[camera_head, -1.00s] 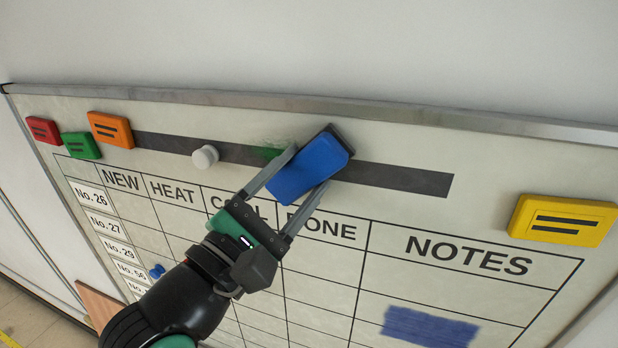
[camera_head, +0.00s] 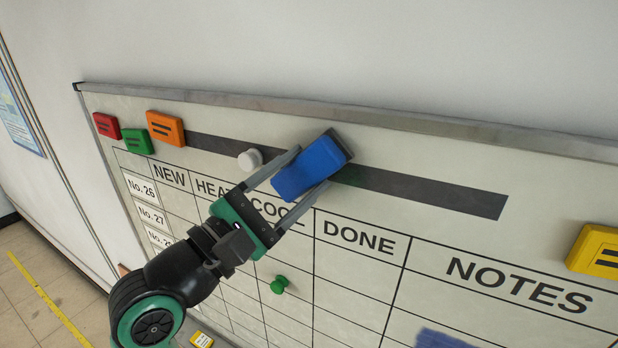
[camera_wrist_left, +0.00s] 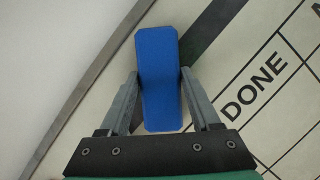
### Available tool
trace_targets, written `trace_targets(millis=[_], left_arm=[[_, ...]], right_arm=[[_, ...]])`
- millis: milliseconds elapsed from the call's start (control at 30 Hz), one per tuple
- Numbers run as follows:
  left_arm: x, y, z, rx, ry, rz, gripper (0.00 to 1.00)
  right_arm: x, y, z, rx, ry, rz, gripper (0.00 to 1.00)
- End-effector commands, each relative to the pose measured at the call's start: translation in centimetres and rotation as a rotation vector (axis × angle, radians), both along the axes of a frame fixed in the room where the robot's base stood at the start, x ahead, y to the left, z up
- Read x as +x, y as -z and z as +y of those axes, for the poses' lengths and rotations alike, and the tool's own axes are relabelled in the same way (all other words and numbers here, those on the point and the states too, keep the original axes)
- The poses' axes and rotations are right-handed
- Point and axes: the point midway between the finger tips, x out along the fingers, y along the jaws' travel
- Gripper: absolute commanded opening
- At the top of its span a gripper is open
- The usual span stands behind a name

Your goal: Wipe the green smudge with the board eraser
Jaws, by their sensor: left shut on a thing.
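My left gripper (camera_head: 311,168) is shut on the blue board eraser (camera_head: 304,174), with one finger on each side. The eraser is tilted, with its dark pad side toward the whiteboard (camera_head: 420,145), over the dark strip above the COOL column. Whether the pad touches the board is hard to tell. A faint green smudge (camera_head: 351,175) shows on the strip just right of the eraser; part of it may be hidden behind. In the left wrist view the eraser (camera_wrist_left: 158,85) sits between the fingers. My right gripper is not in view.
A white round magnet (camera_head: 250,160) is close left of the eraser. Red (camera_head: 106,125), green (camera_head: 137,142) and orange (camera_head: 165,128) magnets are farther left. A yellow magnet (camera_head: 597,250) is at the right. A green pin (camera_head: 279,284) is below the gripper. The strip's right part is clear.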

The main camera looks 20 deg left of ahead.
Motion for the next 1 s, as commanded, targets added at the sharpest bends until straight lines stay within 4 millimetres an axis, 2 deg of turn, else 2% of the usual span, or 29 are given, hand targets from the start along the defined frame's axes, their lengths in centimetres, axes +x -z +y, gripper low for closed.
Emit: trace_targets(millis=[500, 867, 1000], left_arm=[[0.6, 0.1, 3.8, 0.000, -0.002, 0.002, 0.19], [0.8, -0.4, 3.7, 0.001, -0.001, 0.000, 0.19], [0.6, -0.3, 2.6, 0.001, 0.001, 0.001, 0.19]], right_arm=[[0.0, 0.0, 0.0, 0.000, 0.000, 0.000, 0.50], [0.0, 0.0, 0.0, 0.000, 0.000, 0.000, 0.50], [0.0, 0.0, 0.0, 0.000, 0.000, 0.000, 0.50]])
